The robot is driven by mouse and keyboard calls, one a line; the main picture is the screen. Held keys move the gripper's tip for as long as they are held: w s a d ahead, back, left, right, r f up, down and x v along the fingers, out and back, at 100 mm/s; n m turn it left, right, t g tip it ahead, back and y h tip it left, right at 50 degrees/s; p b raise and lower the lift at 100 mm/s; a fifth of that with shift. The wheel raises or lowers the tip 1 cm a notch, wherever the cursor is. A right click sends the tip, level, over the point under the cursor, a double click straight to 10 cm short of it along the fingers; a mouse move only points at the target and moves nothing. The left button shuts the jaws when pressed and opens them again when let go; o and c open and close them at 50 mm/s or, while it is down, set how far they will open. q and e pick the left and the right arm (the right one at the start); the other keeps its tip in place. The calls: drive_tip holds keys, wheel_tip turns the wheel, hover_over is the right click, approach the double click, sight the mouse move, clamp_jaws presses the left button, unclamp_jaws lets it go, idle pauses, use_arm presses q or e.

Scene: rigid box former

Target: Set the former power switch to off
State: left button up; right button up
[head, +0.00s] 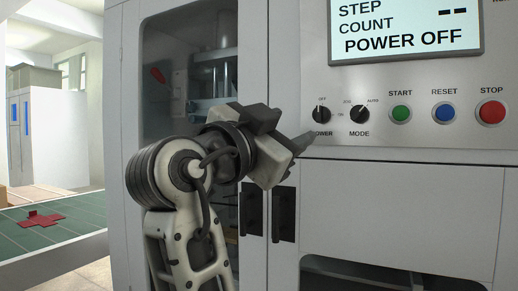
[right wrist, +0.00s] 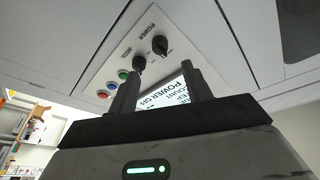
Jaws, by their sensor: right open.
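The power switch (head: 321,115) is a black rotary knob at the left of the former's control panel. Its pointer appears turned up toward the OFF label, and the display (head: 405,28) above reads POWER OFF. My right gripper (head: 302,142) is just below and left of the knob, apart from it. In the right wrist view the two fingers (right wrist: 158,88) are spread with nothing between them, and the power knob (right wrist: 160,45) is beyond their tips. The POWER label is partly hidden by a finger in the head view. My left gripper is not in view.
A similar mode knob (head: 359,114) sits close to the right, followed by green start (head: 400,114), blue reset (head: 445,113) and red stop (head: 491,112) buttons. Dark door handles (head: 284,214) are below. A green table (head: 60,245) with a red cross-shaped piece (head: 42,218) stands at left.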

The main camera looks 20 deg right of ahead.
use_arm(q)
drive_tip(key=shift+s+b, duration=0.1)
drive_tip(key=shift+b, duration=0.2)
use_arm(e)
drive_tip(key=v, duration=0.6)
drive_tip(key=shift+s+a, duration=0.2)
drive_tip(key=shift+a, duration=0.05)
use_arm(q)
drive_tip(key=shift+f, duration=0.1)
use_arm(e)
drive_tip(key=shift+f, duration=0.1)
